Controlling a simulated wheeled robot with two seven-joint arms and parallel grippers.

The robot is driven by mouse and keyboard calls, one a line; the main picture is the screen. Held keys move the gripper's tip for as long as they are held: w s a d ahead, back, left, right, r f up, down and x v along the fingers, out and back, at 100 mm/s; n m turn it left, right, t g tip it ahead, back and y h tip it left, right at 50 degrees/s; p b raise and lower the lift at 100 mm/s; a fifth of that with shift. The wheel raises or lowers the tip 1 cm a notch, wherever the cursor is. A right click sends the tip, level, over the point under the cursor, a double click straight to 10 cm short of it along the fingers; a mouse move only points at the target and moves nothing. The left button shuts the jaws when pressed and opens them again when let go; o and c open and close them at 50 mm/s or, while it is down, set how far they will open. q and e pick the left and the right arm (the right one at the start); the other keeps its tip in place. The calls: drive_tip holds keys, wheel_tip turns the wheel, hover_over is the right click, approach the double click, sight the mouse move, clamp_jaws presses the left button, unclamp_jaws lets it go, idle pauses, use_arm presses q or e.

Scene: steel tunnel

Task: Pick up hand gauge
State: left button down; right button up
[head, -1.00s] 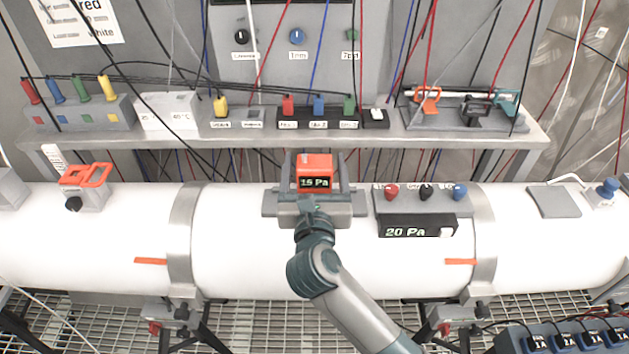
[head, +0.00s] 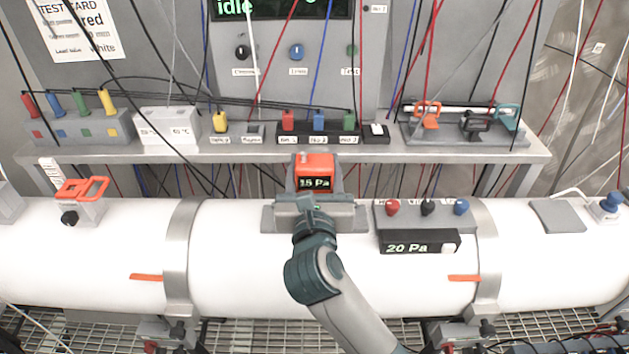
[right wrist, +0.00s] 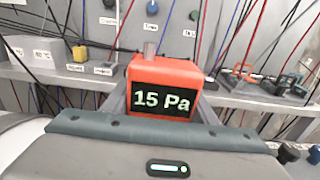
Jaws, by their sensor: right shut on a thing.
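The hand gauge is an orange-red box with a dark display reading 15 Pa. It stands upright above the grey bracket (head: 345,218) on the white pipe in the head view (head: 314,172), and fills the middle of the right wrist view (right wrist: 165,75). My right gripper (head: 311,198) reaches it from the front and is shut on it. In the right wrist view the grey fingers of my right gripper (right wrist: 162,108) lie along both sides of the gauge. Its underside is hidden, so any remaining contact with the bracket cannot be seen. My left gripper is not in view.
A shelf (head: 300,152) with colored plugs and switches runs behind the pipe (head: 240,270). A box reading 20 Pa (head: 419,243) sits right of the bracket. An orange-handled valve (head: 82,198) is at left. Hanging cables (head: 328,60) cross behind the gauge.

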drive_tip(key=s+d+r+p, duration=0.2)
drive_tip(key=s+d+r, duration=0.4)
drive_tip(key=d, duration=0.4)
drive_tip(key=shift+r+p, duration=0.3)
drive_tip(key=shift+r, duration=0.45)
drive_tip(key=shift+f, duration=0.15)
drive_tip(key=shift+w+a+f+b, duration=1)
drive_tip(key=shift+a+f+b, duration=0.25)
drive_tip(key=shift+a+f, duration=0.4)
drive_tip(key=shift+w+a+f+b, duration=1)
drive_tip(key=shift+a+f+b, duration=0.3)
drive_tip(key=shift+a+f, duration=0.35)
drive_tip(key=shift+w+a+f+b, duration=1)
drive_tip(key=shift+a+f+b, duration=0.25)
drive_tip(key=shift+a+f, duration=0.35)
drive_tip(key=shift+a+f+b, duration=0.1)
drive_tip(key=shift+f+b, duration=0.25)
drive_tip(key=shift+f, duration=0.15)
idle(0.7)
